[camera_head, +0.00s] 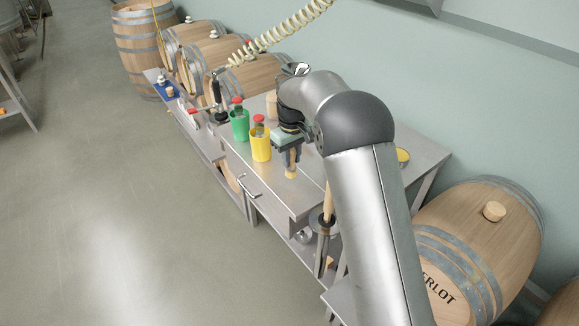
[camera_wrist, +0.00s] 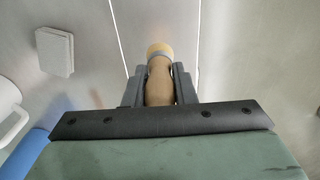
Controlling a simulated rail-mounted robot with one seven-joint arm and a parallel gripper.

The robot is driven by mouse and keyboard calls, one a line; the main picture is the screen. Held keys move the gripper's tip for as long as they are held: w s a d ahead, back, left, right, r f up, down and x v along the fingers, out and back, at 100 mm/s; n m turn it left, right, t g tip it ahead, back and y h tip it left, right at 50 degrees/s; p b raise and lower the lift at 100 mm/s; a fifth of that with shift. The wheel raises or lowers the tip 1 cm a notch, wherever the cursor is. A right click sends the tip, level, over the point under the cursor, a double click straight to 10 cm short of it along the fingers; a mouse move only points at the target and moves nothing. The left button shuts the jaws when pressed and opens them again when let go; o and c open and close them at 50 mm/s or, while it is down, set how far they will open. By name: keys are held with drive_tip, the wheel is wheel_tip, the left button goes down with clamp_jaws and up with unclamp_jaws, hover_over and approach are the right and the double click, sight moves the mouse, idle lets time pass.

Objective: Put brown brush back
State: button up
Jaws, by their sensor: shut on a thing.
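My gripper (camera_head: 290,162) is above the steel table, pointing down, with its jaws shut on the brown brush (camera_head: 291,174). In the wrist view the brush (camera_wrist: 159,82) has a brown wooden handle between the two dark fingers (camera_wrist: 158,92), and a paler tan end sticks out past them. The brush looks roughly in line with the fingers. I cannot tell for certain whether its lower end touches the table. Just left of the gripper stand a yellow cup (camera_head: 261,148) and a green cup (camera_head: 239,126), each with a red-topped item inside.
The steel table (camera_head: 250,178) has bare room in front of the gripper. A holder (camera_head: 322,222) with a wooden handle hangs at the table's edge. A pale square block (camera_wrist: 55,52) lies left in the wrist view. Barrels (camera_head: 478,240) stand around.

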sight(291, 167)
drive_tip(key=shift+f+p, duration=0.5)
drive_tip(key=shift+f, duration=1.6)
drive_tip(key=shift+f, duration=0.1)
drive_tip(key=o, duration=1)
